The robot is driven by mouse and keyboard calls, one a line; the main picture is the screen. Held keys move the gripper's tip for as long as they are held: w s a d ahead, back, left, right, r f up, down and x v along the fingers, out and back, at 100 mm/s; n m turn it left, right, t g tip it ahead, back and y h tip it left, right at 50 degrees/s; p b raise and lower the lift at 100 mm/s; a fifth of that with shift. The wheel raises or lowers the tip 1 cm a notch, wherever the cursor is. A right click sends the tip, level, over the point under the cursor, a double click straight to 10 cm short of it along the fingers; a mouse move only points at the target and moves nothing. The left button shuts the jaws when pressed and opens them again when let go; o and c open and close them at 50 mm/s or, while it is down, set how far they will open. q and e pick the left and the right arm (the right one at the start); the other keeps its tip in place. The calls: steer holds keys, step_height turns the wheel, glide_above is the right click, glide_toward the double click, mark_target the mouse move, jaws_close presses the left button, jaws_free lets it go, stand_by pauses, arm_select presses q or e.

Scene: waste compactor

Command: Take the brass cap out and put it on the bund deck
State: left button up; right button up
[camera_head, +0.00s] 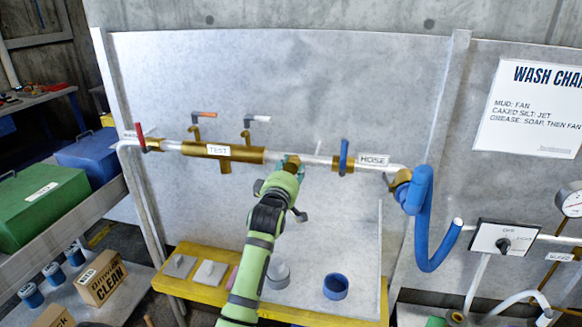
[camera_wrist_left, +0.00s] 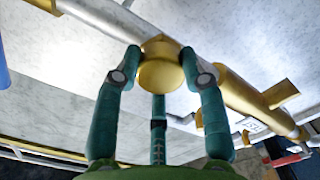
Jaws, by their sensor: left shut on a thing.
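The brass cap (camera_head: 291,160) sits on the white pipe, just right of the brass fitting marked TEST (camera_head: 218,150). My left gripper (camera_head: 287,173) reaches up to it from below and is shut on it. In the left wrist view the round gold face of the cap (camera_wrist_left: 160,74) shows between the green fingers of my left gripper (camera_wrist_left: 160,80). The cap is still in line with the pipe; I cannot tell whether it is loose. The yellow-edged bund deck (camera_head: 352,308) lies below, partly hidden by my left arm. My right gripper is not in view.
On the deck stand a blue cup (camera_head: 336,287), a grey round piece (camera_head: 278,275) and pale blocks (camera_head: 210,272). A blue-handled valve (camera_head: 343,158) and a blue hose (camera_head: 423,220) are to the right. Bare deck shows around the blue cup.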

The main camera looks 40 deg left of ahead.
arm_select(q)
steer(key=shift+r+n+p, duration=0.2)
steer(key=shift+n+p, duration=0.1)
steer(key=shift+n, duration=0.8)
steer(key=shift+f+n, duration=0.15)
steer(key=shift+n, duration=0.55)
steer(key=n+p, duration=0.2)
steer(key=n, duration=0.1)
steer(key=shift+n, duration=1.1)
steer(key=shift+p, duration=0.3)
